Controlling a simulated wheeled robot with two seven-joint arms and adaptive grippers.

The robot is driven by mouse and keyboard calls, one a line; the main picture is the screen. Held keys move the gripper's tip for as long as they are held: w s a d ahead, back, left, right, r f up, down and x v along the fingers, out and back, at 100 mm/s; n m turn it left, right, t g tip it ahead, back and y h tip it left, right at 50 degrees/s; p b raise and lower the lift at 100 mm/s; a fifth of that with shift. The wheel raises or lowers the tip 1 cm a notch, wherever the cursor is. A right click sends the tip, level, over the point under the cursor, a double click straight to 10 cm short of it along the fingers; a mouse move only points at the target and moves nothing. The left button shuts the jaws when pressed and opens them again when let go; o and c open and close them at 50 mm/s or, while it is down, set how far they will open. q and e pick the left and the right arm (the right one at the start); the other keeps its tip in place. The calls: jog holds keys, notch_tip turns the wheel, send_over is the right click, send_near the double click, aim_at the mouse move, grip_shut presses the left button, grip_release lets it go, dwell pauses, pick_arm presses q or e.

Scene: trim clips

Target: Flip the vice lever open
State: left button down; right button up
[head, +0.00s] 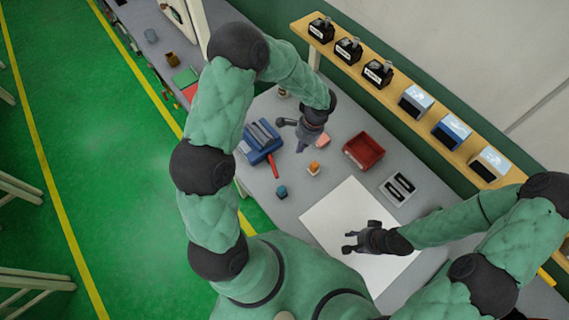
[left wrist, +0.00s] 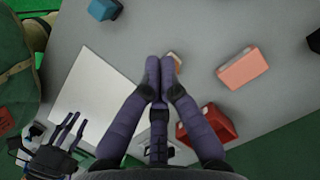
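The blue vice (head: 254,152) sits at the left edge of the grey bench, with grey parts on top. Its red lever (head: 273,166) sticks out from the near right side, towards the bottom of the head view. My left gripper (head: 301,147) hangs over the bench to the right of the vice, apart from the lever. In the left wrist view its two long purple fingers (left wrist: 159,62) meet at the tips with nothing seen between them. The vice is not clearly seen there. My right gripper (head: 349,242) is open and empty over the white sheet, fingers spread.
A blue cube (head: 281,191), an orange cube (head: 314,168) and a pinkish block (head: 321,140) lie near the vice. A red bin (head: 375,157) and a grey tray (head: 388,192) stand to the right. The white sheet (head: 322,215) is otherwise bare. A wooden shelf (head: 395,100) runs behind.

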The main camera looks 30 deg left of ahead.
aim_at(273, 168)
pick_arm(q)
jog(key=x, duration=1)
jog(key=shift+p, duration=0.35)
pick_arm(e)
jog(key=shift+r, duration=0.35)
pick_arm(q)
jog(key=shift+s+a+f+p, duration=0.25)
jog(key=shift+s+a+p, duration=0.15)
jog(key=shift+s+a, duration=0.7)
pick_arm(e)
jog(key=shift+r, duration=0.4)
pick_arm(q)
jog(key=shift+s+a+f, duration=0.15)
jog(key=shift+s+a, duration=0.1)
jog(key=shift+s, duration=0.1)
pick_arm(e)
jog(key=shift+f, duration=0.1)
pick_arm(q)
jog(key=shift+s+m+b, duration=0.15)
jog(key=shift+m+b, duration=0.15)
jog(key=shift+b, duration=0.05)
pick_arm(e)
jog(key=shift+f, duration=0.25)
pick_arm(q)
jog(key=shift+s+a, duration=0.1)
pick_arm(e)
jog(key=shift+f, duration=0.15)
